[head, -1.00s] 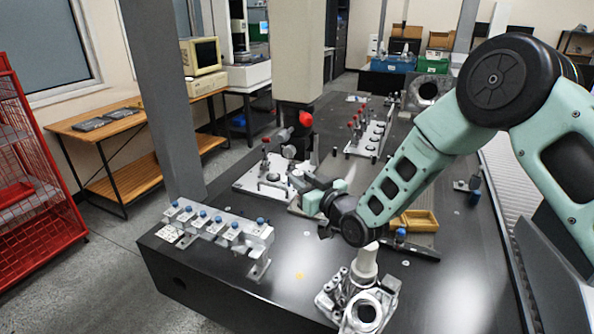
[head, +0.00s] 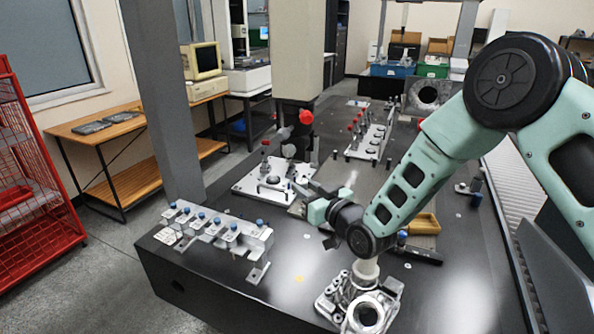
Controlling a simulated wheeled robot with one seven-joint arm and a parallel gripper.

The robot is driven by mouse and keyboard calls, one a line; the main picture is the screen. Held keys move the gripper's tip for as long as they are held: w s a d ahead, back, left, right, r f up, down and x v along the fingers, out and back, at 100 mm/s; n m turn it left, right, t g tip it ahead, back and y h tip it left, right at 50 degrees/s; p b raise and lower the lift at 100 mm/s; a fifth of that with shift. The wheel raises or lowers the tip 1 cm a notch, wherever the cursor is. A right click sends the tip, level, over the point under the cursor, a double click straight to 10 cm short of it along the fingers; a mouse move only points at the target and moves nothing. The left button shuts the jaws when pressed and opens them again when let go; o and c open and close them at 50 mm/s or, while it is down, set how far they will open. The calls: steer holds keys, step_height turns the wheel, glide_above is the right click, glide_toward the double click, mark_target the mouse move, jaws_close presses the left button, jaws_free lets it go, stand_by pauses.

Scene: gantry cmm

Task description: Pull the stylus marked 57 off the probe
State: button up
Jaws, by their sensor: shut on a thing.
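The probe (head: 300,145) hangs under the pale gantry column, a dark body with a red piece at its side. My gripper (head: 298,189) is low in front of it, over the near right edge of a light fixture plate. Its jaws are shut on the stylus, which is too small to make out. The jaws show a little below the probe with a visible gap. The mark 57 cannot be read from here.
A rack with blue-topped pieces (head: 215,226) stands at the table's front left. The fixture plate (head: 245,188) lies under the probe.

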steer(key=v, duration=0.6)
steer(key=shift+b, duration=0.45)
steer(key=shift+d, duration=0.1)
